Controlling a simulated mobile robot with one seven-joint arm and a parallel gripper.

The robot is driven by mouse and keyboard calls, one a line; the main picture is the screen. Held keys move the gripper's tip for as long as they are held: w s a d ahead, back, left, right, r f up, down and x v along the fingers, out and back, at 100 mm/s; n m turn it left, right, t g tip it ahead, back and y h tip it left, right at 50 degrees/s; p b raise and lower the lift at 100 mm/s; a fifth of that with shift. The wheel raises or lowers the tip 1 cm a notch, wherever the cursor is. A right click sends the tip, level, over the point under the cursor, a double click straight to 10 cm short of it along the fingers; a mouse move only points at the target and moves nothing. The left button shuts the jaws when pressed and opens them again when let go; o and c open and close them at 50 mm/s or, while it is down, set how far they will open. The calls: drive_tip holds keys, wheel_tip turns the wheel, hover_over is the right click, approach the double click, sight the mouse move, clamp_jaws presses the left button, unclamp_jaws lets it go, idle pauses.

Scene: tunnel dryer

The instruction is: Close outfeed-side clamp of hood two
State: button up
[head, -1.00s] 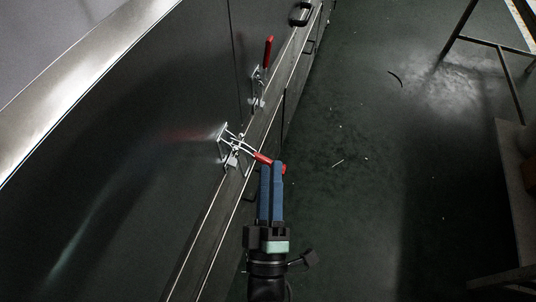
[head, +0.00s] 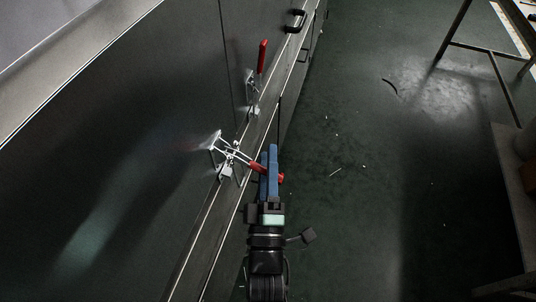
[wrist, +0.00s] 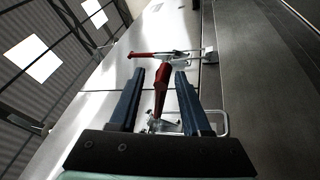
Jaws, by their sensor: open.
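The nearer clamp (head: 228,158) is on the dark hood side in the head view. Its red handle (head: 257,167) sticks out from the panel towards the floor side, with its end showing beyond my fingers. My gripper (head: 268,149) is open, its blue fingers reaching past the handle. In the wrist view the handle (wrist: 160,88) lies between the two fingers of my gripper (wrist: 160,78), with gaps on both sides. The metal base (wrist: 164,125) of this clamp shows behind it. Which hood or side the clamp belongs to cannot be read.
A second clamp (head: 252,92) farther along has its red handle (head: 262,57) pointing up the panel. It also shows in the wrist view (wrist: 146,54), just beyond the fingertips. A black pull handle (head: 295,20) is farther on. The floor at right is open; a metal-legged stand (head: 455,32) stands there.

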drive_tip(key=shift+w+r, duration=0.15)
drive_tip(key=shift+w, duration=0.4)
clamp_jaws()
idle(1.1)
